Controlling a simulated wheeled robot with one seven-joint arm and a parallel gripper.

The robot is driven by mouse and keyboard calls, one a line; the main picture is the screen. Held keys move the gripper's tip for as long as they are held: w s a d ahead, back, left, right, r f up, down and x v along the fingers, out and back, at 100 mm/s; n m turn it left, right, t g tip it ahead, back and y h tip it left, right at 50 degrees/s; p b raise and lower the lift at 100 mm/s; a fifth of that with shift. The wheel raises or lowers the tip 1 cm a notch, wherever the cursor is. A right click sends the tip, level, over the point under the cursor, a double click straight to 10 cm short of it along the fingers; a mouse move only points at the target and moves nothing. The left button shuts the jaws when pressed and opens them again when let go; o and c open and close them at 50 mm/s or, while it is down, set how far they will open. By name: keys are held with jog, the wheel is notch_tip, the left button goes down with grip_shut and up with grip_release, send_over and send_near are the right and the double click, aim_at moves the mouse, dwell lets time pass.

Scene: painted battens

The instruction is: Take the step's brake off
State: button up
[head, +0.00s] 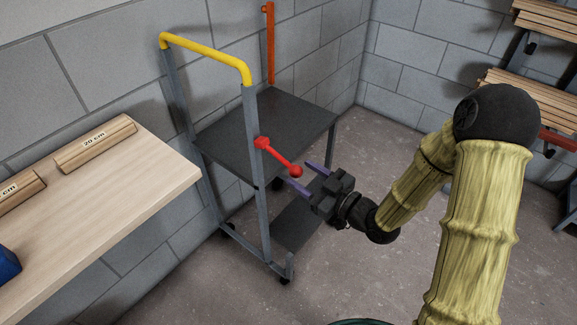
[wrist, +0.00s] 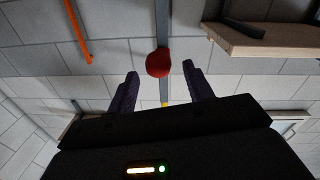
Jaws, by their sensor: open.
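The step (head: 265,125) is a grey wheeled frame with dark shelves and a yellow top rail (head: 205,52). A red lever (head: 278,157) sits on its near post and slants down to the right, ending in a round red knob (head: 296,171). The knob also shows in the wrist view (wrist: 158,63). My gripper (head: 303,174) is open and empty, its purple fingers pointing at the knob. In the wrist view (wrist: 160,72) the knob appears between the fingertips, at or slightly beyond them; I cannot tell whether they touch it.
A wooden table (head: 110,190) with labelled wood pieces (head: 95,143) and a blue object (head: 8,265) stands at left. An orange upright bar (head: 269,45) is behind the step. Racks of battens (head: 535,95) stand at right. The floor between is clear.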

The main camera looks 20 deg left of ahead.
aim_at(295, 169)
jog(key=x, duration=0.5)
jog(key=shift+w+a, duration=0.1)
jog(key=shift+a, duration=0.2)
jog(key=shift+d, duration=0.1)
grip_shut()
